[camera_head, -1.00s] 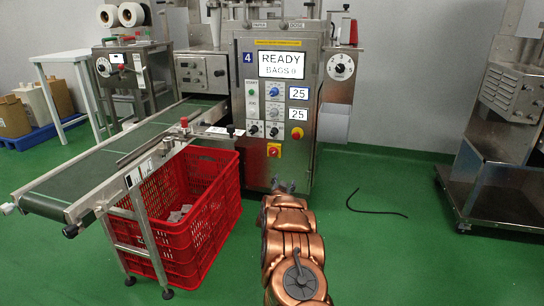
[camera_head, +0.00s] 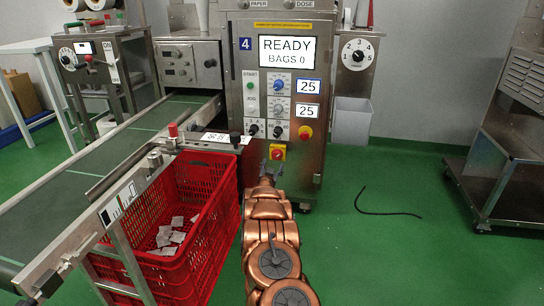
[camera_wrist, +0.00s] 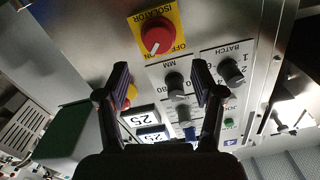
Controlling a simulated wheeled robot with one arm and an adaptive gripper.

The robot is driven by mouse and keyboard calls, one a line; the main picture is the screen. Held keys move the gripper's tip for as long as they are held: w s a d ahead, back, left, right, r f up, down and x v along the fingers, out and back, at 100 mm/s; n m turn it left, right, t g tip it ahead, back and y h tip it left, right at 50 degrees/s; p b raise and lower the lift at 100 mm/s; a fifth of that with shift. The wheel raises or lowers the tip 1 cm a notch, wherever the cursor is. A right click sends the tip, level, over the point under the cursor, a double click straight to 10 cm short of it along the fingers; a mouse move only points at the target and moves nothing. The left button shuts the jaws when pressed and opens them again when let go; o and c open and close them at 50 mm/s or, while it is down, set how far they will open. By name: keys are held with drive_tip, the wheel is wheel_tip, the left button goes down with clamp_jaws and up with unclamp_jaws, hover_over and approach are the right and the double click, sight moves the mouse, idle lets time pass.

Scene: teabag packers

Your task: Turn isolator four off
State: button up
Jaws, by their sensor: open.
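The machine marked 4 (camera_head: 318,90) stands ahead with a lit screen reading READY, BAGS 0. Its isolator (camera_head: 277,152) is a red rotary knob on a yellow plate, low on the front panel.
A red emergency button (camera_head: 305,132) and black knobs sit close above the isolator. A red crate (camera_head: 205,190) with several teabags stands left of my arm, beside the conveyor (camera_head: 85,170). A black cable (camera_head: 385,212) lies on the open green floor to the right.

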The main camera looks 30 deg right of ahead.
sight(277, 156)
drive_tip(key=shift+b+x, duration=0.7)
drive_tip(key=shift+x, duration=1.2)
drive_tip(key=shift+w+d+f, duration=0.1)
drive_tip(key=shift+w+d, duration=0.2)
drive_tip(key=shift+d, duration=0.1)
drive_tip(key=shift+w+d+b, duration=0.15)
drive_tip(key=shift+d+b, duration=0.2)
drive_tip(key=shift+b, duration=0.05)
drive_tip(key=shift+b+x, duration=0.5)
drive_tip(key=shift+x, duration=0.35)
drive_tip(key=shift+w+a, duration=0.1)
drive_tip(key=c, duration=1.1)
